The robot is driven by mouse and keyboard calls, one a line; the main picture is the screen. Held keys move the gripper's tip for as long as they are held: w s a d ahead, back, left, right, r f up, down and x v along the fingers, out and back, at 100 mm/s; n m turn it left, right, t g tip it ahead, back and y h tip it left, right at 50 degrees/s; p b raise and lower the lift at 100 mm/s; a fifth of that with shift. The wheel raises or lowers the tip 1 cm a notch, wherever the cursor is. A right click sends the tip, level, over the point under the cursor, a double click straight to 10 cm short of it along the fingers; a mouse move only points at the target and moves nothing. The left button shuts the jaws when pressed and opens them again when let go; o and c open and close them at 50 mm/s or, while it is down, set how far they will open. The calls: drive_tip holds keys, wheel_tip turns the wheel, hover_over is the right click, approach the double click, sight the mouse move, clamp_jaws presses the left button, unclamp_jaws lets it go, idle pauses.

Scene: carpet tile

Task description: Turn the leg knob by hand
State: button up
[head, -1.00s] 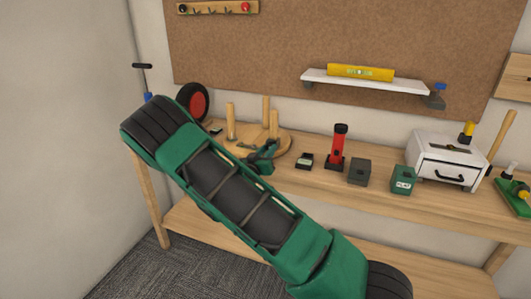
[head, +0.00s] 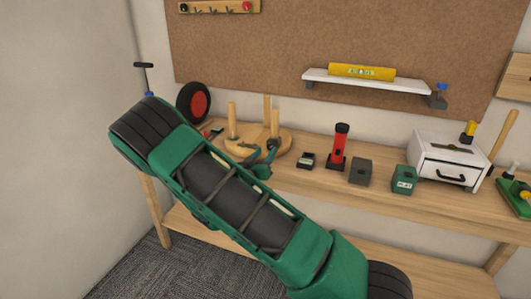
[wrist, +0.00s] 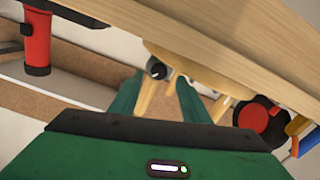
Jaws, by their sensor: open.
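An upturned wooden stool (head: 288,143), a round disc with several legs standing up, lies on the workbench. A small dark knob (head: 272,143) shows low by its right front leg. In the wrist view the black knob (wrist: 157,71) with a pale centre faces me, close to a wooden leg. My green gripper (head: 266,158) is at the stool's front edge. Its fingers (wrist: 157,98) are open, and in the wrist view the knob appears between them near the left finger. I cannot tell whether either finger touches it.
A red-hubbed wheel (head: 194,103) stands behind the stool at left. A red flashlight (head: 339,148), small dark boxes (head: 360,171), a green box (head: 403,179) and a white drawer unit (head: 449,160) stand to the right on the workbench (head: 320,190).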

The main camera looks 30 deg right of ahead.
drive_tip(key=v, duration=0.7)
drive_tip(key=shift+a, duration=0.25)
drive_tip(key=shift+s, duration=0.1)
